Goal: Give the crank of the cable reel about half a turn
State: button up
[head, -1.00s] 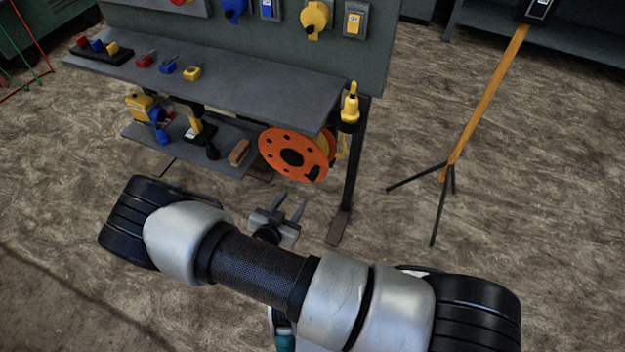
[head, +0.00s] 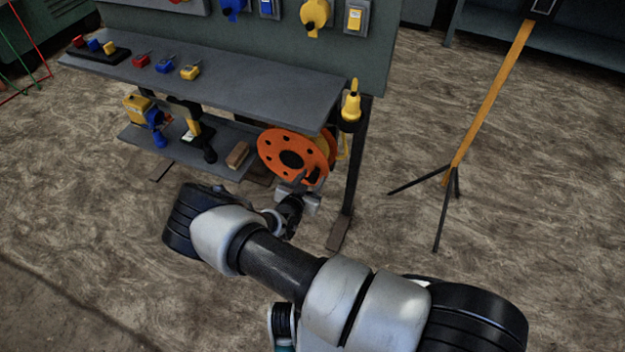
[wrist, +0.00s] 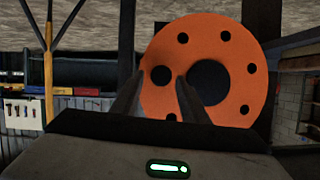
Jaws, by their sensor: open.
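The cable reel (head: 282,142) is an orange disc with a ring of dark holes and a black hub, below the right end of the bench. In the wrist view the orange disc (wrist: 215,55) fills the upper middle and faces me. A dark round spot, larger than the holes and apparently the crank's knob (wrist: 161,75), sits left of the hub. My gripper (head: 306,181) is in front of the reel's lower right part. In the wrist view my gripper's open fingers (wrist: 158,88) lie on either side of the knob; contact and depth cannot be told.
The grey bench (head: 210,75) has a lower shelf (head: 185,150) with tools and a brown block (head: 237,155). A black bench leg (head: 352,180) stands just right of the reel. A yellow-black tool (head: 351,105) hangs above it. The floor toward the orange tripod post (head: 490,95) is clear.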

jog(key=shift+w+d+f, duration=0.2)
jog(key=shift+w, duration=0.35)
grip_shut()
jog(key=shift+d+f, duration=0.1)
jog(key=shift+d, duration=0.05)
